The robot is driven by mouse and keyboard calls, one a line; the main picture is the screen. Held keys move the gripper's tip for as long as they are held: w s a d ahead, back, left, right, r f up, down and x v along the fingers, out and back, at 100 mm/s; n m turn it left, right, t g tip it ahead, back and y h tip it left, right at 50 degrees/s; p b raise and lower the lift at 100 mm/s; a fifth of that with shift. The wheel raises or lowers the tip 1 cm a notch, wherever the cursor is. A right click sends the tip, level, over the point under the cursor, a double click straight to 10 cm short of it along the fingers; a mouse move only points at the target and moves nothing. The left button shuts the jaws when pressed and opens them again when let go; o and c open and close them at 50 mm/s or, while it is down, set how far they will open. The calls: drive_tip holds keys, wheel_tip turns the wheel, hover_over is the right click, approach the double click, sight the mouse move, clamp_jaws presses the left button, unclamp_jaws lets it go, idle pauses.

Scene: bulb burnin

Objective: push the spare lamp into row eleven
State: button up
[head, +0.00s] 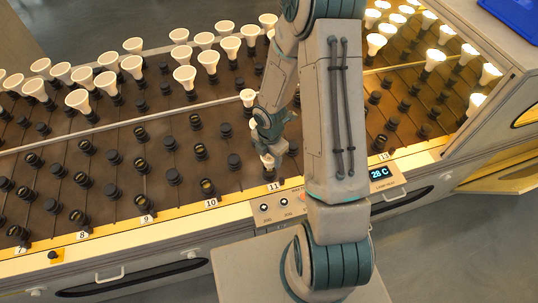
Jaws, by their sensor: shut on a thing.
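My gripper (268,151) points down near the front end of row eleven, just behind the label 11 (273,187). It is shut on the spare lamp (267,160), a small pale lamp that shows only in part below the gripper. My wrist and forearm hide much of the row behind it. I cannot tell whether the lamp's base sits in a socket or is just above it. Another white lamp (248,97) stands farther back, just left of my wrist.
Rows of dark empty sockets (172,176) fill the front of the brown rack. White lamps (184,77) stand along the back left, and lit lamps (434,58) at the right. A control panel (277,208) and a display reading 28 C (380,173) line the front edge.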

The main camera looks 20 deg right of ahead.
drive_tip(key=shift+f+b, duration=0.5)
drive_tip(key=shift+f, duration=0.2)
drive_tip(key=o, duration=1.1)
drive_tip(key=shift+c, duration=0.2)
wheel_tip(320, 180, up, 14)
drive_tip(key=p, duration=0.2)
drive_tip(key=shift+f, duration=0.1)
